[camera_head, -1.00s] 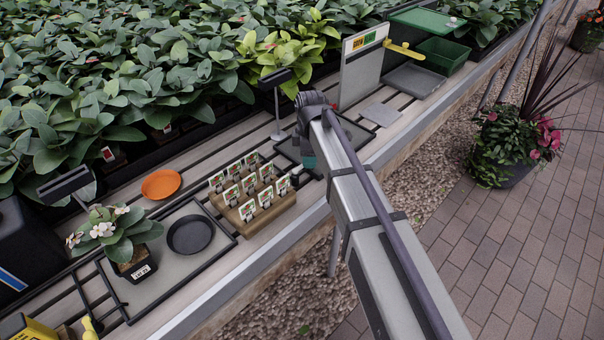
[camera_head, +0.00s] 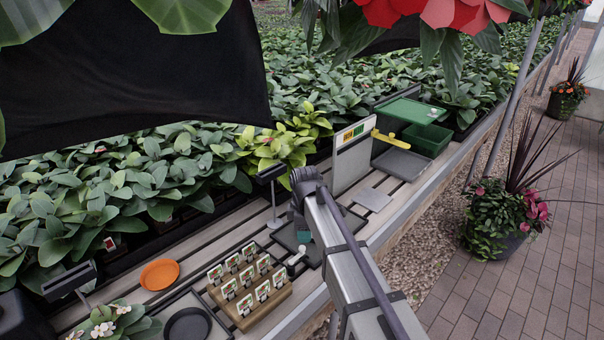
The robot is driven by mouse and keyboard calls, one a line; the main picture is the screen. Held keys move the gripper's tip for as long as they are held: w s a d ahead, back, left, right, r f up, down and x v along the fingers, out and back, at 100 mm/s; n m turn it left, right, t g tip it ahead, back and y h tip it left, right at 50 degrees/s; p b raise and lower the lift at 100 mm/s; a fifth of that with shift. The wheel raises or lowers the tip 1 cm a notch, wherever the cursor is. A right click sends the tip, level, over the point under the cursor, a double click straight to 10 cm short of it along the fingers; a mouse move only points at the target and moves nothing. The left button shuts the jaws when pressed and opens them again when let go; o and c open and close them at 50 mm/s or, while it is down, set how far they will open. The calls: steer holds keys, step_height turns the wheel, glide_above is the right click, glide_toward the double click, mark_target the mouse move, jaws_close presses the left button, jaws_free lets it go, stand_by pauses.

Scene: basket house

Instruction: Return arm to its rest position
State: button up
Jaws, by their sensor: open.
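My arm reaches from the bottom of the picture over the bench edge. My gripper (camera_head: 294,262) is at the far end of the arm, low beside the dark tray (camera_head: 322,252) on the slatted bench. Its fingers are small and partly hidden behind the arm; they are apart, and nothing shows between them. A wooden rack (camera_head: 247,318) of small labelled cards stands just left of my gripper, and I see a gap between the two.
An orange dish (camera_head: 159,274) and a black saucer (camera_head: 188,325) lie at left. A grey upright panel (camera_head: 351,165), a yellow lever (camera_head: 398,142) and a green bin (camera_head: 427,139) stand farther back. Leafy plants line the bench's far side. The paved walkway (camera_head: 530,270) at right is open.

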steer(key=s+d+r+m+p, duration=0.2)
steer(key=s+d+m, duration=0.6)
steer(key=s+m, duration=0.1)
steer(key=s+d+r+m+p, duration=0.1)
steer(key=s+d+m, duration=0.7)
steer(key=s, duration=0.4)
steer(key=shift+d+r+m+p, duration=0.35)
steer(key=shift+d+m, duration=0.05)
steer(key=shift+d, duration=0.3)
steer(key=shift+w, duration=0.1)
stand_by(5.1)
